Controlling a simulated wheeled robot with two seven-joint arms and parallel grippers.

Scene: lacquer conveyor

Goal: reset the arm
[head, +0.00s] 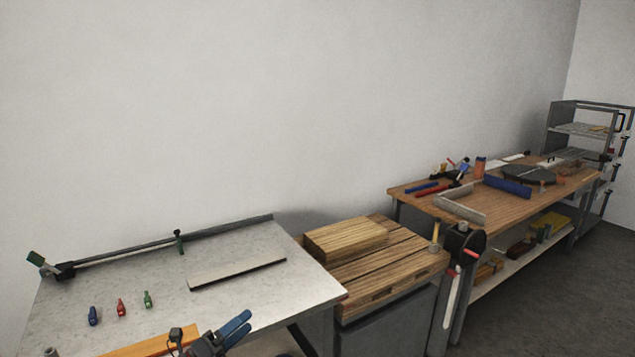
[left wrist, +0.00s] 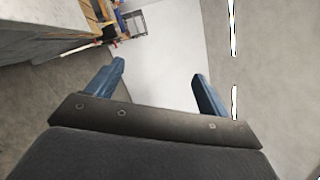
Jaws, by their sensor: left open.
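My left gripper (head: 237,328) shows at the bottom of the head view, in front of the grey table's near edge, with its blue fingers pointing up and to the right. In the left wrist view its two blue fingers (left wrist: 158,82) stand wide apart with nothing between them. The gripper is open and empty. My right gripper is in neither view.
A grey-topped table (head: 230,300) carries a rail, a pale strip (head: 237,274) and small blue, red and green items. A wooden block (head: 346,240) lies on a slatted wooden top. A cluttered workbench (head: 520,207) and a shelf rack (head: 580,130) stand farther right.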

